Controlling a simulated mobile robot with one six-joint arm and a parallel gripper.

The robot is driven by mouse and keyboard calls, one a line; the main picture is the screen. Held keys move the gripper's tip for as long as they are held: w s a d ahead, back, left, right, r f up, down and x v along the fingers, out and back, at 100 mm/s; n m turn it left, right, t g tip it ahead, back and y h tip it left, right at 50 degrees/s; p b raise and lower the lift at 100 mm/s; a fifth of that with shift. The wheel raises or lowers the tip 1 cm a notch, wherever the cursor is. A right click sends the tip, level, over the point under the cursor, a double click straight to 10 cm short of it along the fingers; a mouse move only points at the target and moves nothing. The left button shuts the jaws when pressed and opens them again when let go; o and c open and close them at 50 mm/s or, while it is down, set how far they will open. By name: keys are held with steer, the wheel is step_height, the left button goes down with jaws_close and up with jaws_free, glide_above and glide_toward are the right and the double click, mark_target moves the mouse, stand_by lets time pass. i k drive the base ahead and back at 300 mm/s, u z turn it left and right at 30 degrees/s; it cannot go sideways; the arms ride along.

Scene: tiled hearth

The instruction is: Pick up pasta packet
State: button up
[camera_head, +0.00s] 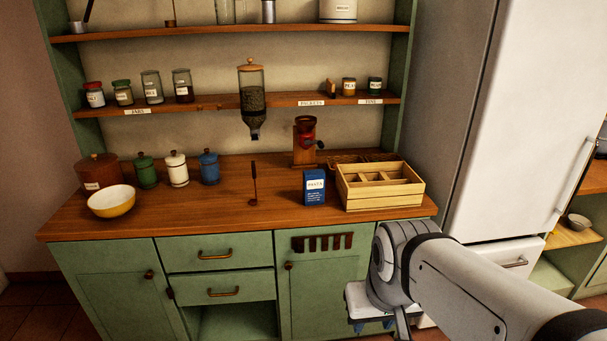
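The pasta packet (314,187) is a small blue box with a pale label. It stands upright on the wooden counter near the front edge, just left of a wooden crate. My gripper (375,326) is at the bottom of the view, in front of the green cabinet and below the counter top. It is to the right of the packet and apart from it. Only part of the gripper shows, with blue tips at the picture's lower edge, and its opening cannot be made out.
The divided wooden crate (383,199) stands close to the packet's right. A grinder (305,142) stands behind it, and a dark ladle (254,184) is to its left. Canisters and a yellow bowl (111,202) stand further left. A white fridge (515,120) is at right.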

mark_target(314, 181)
steer(key=i, duration=0.9)
steer(key=u, duration=0.05)
